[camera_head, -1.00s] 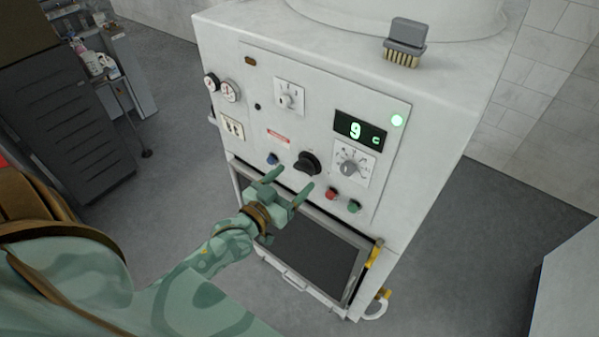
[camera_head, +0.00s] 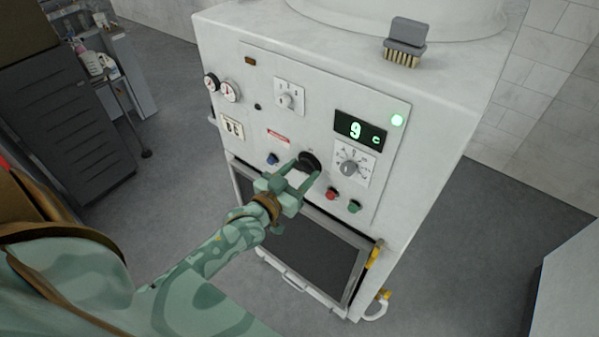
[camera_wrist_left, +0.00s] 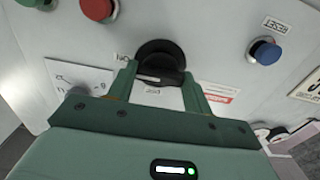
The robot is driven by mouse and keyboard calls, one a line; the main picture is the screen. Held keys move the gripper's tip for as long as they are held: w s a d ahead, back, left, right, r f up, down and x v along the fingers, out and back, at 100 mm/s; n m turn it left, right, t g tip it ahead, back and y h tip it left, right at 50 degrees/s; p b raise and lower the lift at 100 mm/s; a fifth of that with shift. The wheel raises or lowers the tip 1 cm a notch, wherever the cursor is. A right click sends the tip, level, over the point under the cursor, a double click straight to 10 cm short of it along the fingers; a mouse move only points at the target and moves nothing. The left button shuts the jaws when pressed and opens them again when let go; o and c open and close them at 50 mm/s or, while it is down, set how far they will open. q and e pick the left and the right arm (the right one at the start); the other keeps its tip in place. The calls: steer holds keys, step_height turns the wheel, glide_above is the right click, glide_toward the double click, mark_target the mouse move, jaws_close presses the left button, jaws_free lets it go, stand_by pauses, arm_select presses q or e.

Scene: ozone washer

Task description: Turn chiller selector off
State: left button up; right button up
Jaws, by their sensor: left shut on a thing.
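The black rotary selector knob (camera_head: 309,160) sits low in the middle of the white machine's front panel. My left gripper (camera_head: 303,169) is at this knob, its two green fingers on either side of it. In the left wrist view the fingers (camera_wrist_left: 165,80) are closed on the grip bar of the black selector (camera_wrist_left: 160,56). My right gripper is not in view.
A blue button (camera_head: 272,158) is left of the knob; red (camera_head: 331,194) and green (camera_head: 354,207) buttons are to its right. A brush (camera_head: 405,45) lies on top.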

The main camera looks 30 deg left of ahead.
arm_select(q)
steer(key=shift+r+n+p, duration=0.15)
steer(key=shift+n+p, duration=0.65)
steer(key=shift+n, duration=0.1)
steer(key=n+p, duration=0.1)
steer(key=n, duration=0.1)
steer(key=shift+n+p, duration=0.3)
steer(key=shift+p, duration=0.1)
steer(key=n+p, duration=0.2)
steer(key=n, duration=0.2)
steer(key=shift+n, duration=0.3)
steer(key=n, duration=0.4)
steer(key=shift+p, duration=0.3)
steer(key=n, duration=0.4)
steer(key=shift+f+n, duration=0.2)
steer(key=shift+n, duration=0.4)
steer(key=o, duration=1)
